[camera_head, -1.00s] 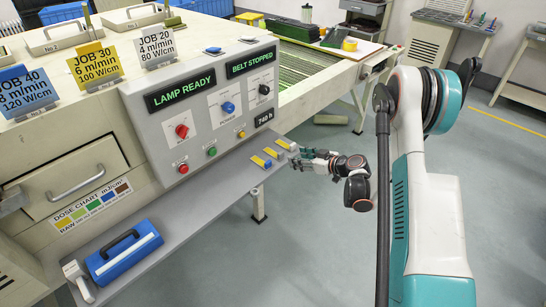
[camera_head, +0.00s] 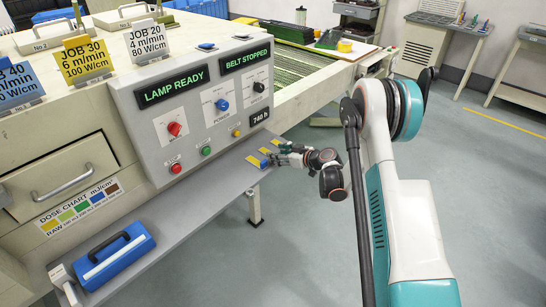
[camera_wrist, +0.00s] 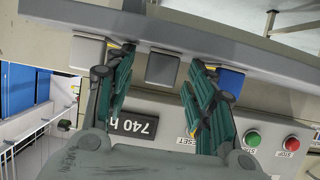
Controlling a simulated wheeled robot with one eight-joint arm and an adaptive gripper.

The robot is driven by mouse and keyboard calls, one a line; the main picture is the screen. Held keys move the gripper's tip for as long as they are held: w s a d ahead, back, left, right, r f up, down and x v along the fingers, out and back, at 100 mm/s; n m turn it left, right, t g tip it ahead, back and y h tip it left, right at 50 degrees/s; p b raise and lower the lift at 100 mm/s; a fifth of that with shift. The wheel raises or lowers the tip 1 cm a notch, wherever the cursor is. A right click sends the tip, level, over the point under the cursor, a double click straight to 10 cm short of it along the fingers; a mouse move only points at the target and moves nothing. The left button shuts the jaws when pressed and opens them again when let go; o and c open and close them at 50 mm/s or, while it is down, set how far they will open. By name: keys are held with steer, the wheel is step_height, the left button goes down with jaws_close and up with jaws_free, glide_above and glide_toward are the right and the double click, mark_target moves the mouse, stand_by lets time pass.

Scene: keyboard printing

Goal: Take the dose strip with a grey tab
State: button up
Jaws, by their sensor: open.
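Several yellow dose strips lie side by side on the grey ledge below the control panel. In the wrist view their tabs show as a white tab (camera_wrist: 88,52), a grey tab (camera_wrist: 162,68) and a blue tab (camera_wrist: 230,80). The grey-tabbed strip (camera_head: 264,151) is the middle one, its tab screened by my gripper in the head view. My gripper (camera_head: 277,151) is open at the ledge edge. In the wrist view my two green ribbed fingers (camera_wrist: 155,88) stand on either side of the grey tab, with a gap to it.
The control panel (camera_head: 150,125) with knobs and buttons rises just behind the strips. Open floor lies to the right.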

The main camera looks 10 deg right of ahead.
steer(key=shift+c, duration=0.6)
steer(key=c, duration=0.7)
steer(key=shift+c, duration=0.2)
steer(key=shift+r, duration=0.15)
step_height(320, 180, up, 20)
steer(key=p, duration=0.7)
steer(key=shift+o, duration=0.6)
jaws_close()
